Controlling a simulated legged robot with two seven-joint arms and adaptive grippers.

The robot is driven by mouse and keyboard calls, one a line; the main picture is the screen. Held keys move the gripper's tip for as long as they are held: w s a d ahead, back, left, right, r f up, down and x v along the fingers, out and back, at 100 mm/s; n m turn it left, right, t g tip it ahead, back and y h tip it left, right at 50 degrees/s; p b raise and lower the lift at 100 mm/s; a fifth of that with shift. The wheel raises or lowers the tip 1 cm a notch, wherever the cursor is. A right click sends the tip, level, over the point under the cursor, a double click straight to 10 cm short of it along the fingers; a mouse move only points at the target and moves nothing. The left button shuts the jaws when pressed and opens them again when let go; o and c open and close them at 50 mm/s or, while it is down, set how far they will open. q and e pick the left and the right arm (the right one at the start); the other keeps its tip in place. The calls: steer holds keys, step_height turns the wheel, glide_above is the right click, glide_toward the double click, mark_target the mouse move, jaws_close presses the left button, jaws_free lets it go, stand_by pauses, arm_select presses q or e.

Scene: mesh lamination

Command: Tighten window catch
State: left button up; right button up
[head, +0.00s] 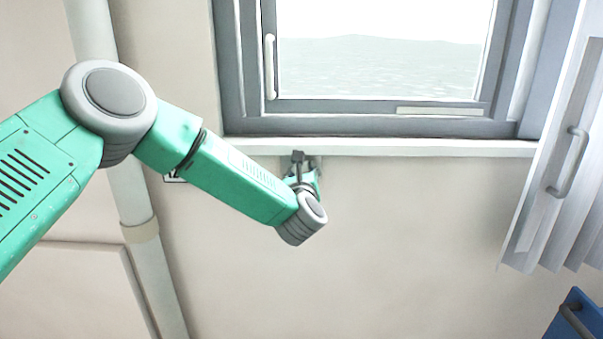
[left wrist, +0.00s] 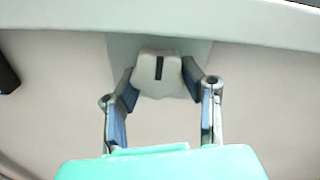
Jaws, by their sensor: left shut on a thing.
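The window catch (left wrist: 160,66) is a light grey rounded block with a dark vertical slot, on a grey-green plate below the sill in the left wrist view. My left gripper (left wrist: 159,82) has a finger on each side of it and is shut on it. In the head view my left gripper (head: 301,170) is just under the window sill, where fingers and wrist hide most of the catch. The window (head: 370,105) above has a grey frame and looks closed. My right gripper is not in view.
The white sill (head: 420,147) runs close above my left gripper. A vertical pipe (head: 145,250) stands on the wall at left. A white slatted panel with a handle (head: 568,165) hangs at right, above a blue object (head: 560,326).

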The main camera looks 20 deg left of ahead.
arm_select(q)
steer(key=shift+a+m+b, duration=0.1)
steer(key=shift+m+b, duration=1.1)
steer(key=shift+m, duration=0.2)
steer(key=shift+a+r+m+b, duration=0.15)
steer(key=shift+m+b, duration=0.7)
steer(key=shift+m, duration=1.05)
steer(key=o, duration=1.2)
